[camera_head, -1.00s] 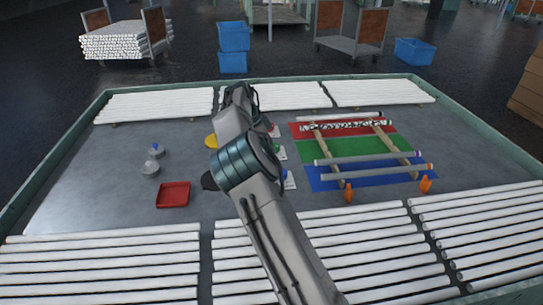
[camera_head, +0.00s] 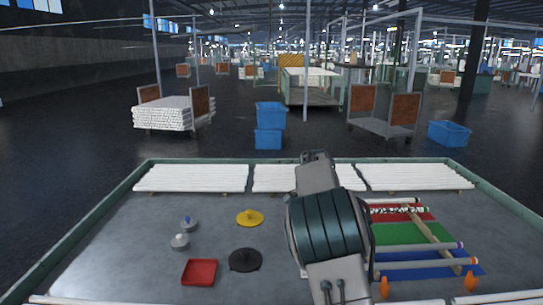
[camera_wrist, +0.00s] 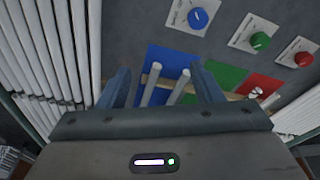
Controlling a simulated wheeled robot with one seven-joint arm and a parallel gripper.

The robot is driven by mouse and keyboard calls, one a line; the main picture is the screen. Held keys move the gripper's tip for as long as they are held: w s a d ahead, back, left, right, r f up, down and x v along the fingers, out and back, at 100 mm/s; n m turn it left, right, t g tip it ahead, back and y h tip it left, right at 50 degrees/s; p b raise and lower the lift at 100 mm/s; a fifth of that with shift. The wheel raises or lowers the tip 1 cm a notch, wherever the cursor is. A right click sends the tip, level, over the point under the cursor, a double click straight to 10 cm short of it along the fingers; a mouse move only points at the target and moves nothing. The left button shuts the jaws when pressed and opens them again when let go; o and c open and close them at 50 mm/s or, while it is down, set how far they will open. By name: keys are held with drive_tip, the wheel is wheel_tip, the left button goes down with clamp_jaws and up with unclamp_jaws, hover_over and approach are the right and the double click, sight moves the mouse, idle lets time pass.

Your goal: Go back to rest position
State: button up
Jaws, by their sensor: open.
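My gripper (camera_wrist: 159,70) is open and empty in the wrist view, its two fingers apart. Beyond them, glass tubes (camera_wrist: 152,84) lie on a wooden rail over a blue mat (camera_wrist: 167,58), with nothing between the fingertips. In the head view my arm rises across the table right of centre, and its gripper is hidden behind the arm. The tubes (camera_head: 425,264) on the rack there lie across wooden rails above blue, green (camera_head: 398,234) and red mats.
Blue, green and red knobs (camera_wrist: 197,18) (camera_wrist: 260,41) (camera_wrist: 303,59) sit on white plates. A red tray (camera_head: 200,272), a yellow disc (camera_head: 250,218) and a black disc (camera_head: 245,260) are on the table's left. Orange cones (camera_head: 470,282) stand at the front. White tubes (camera_head: 190,178) line the back.

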drive_tip(key=s+d+r+n+t+y, duration=0.1)
drive_tip(key=s+r+n, duration=0.2)
drive_tip(key=s, duration=0.6)
drive_tip(key=s+d+r+n+y, duration=0.1)
drive_tip(key=s+r+n+y, duration=0.15)
drive_tip(key=s, duration=0.65)
drive_tip(key=s+a+f+n, duration=0.1)
drive_tip(key=s+n, duration=0.3)
drive_tip(key=s, duration=0.5)
drive_tip(key=s+a+f+n+t+h+p, duration=0.1)
drive_tip(key=s+n, duration=0.3)
drive_tip(key=s, duration=0.5)
drive_tip(key=shift+s+a+f, duration=0.25)
drive_tip(key=shift+f, duration=0.4)
